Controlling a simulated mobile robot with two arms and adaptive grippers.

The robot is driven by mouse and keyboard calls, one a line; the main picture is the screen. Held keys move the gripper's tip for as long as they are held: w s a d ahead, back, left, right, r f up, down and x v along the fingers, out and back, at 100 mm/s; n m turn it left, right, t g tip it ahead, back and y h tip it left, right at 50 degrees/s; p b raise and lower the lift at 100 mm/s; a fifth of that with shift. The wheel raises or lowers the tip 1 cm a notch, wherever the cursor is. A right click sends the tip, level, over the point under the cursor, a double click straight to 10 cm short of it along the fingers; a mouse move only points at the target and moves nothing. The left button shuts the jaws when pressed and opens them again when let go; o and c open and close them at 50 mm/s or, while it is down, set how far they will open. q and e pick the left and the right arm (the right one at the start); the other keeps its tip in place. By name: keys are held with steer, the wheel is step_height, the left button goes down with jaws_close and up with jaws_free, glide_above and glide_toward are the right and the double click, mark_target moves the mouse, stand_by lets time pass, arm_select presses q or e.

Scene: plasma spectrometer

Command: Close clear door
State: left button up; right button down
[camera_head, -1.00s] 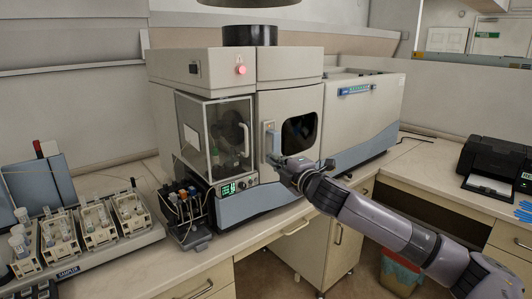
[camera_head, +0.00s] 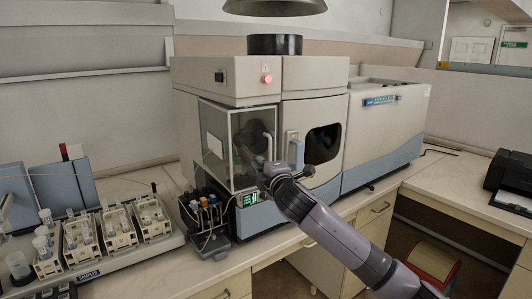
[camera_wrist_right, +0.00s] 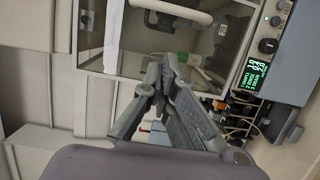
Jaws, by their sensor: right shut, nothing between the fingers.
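The clear door (camera_head: 250,130) is a see-through panel on the front left of the spectrometer (camera_head: 310,95), with a pale curved handle (camera_head: 269,146). I cannot tell whether it is fully shut or slightly ajar. My right gripper (camera_head: 256,171) is in front of the door's lower part, just below the handle. In the right wrist view, its fingers (camera_wrist_right: 163,72) are shut and empty, pointing at the clear panel (camera_wrist_right: 105,50). The handle (camera_wrist_right: 172,12) is beyond their tips; contact with the panel is unclear. My left gripper is out of view.
The sampler tray (camera_head: 150,249) holds several vial racks at left. A second door with a dark window (camera_head: 322,143) is right of my gripper. A printer (camera_head: 510,175) sits far right.

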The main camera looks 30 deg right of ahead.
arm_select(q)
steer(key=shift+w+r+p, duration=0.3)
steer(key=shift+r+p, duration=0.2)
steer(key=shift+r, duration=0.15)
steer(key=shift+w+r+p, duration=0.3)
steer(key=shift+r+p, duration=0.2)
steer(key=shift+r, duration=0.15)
arm_select(e)
steer(key=shift+w+d, duration=0.95)
steer(key=shift+w, duration=0.15)
steer(key=shift+w+d, duration=0.9)
steer(key=shift+w, duration=0.2)
arm_select(q)
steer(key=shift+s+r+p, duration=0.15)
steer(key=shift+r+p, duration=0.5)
steer(key=shift+p, duration=0.05)
arm_select(e)
steer(key=d, duration=0.1)
steer(key=w+d, duration=0.1)
steer(key=d, duration=0.1)
steer(key=shift+w+d, duration=0.2)
steer(key=shift+d, duration=0.1)
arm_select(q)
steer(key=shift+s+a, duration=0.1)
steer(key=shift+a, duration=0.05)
arm_select(e)
steer(key=shift+a, duration=0.1)
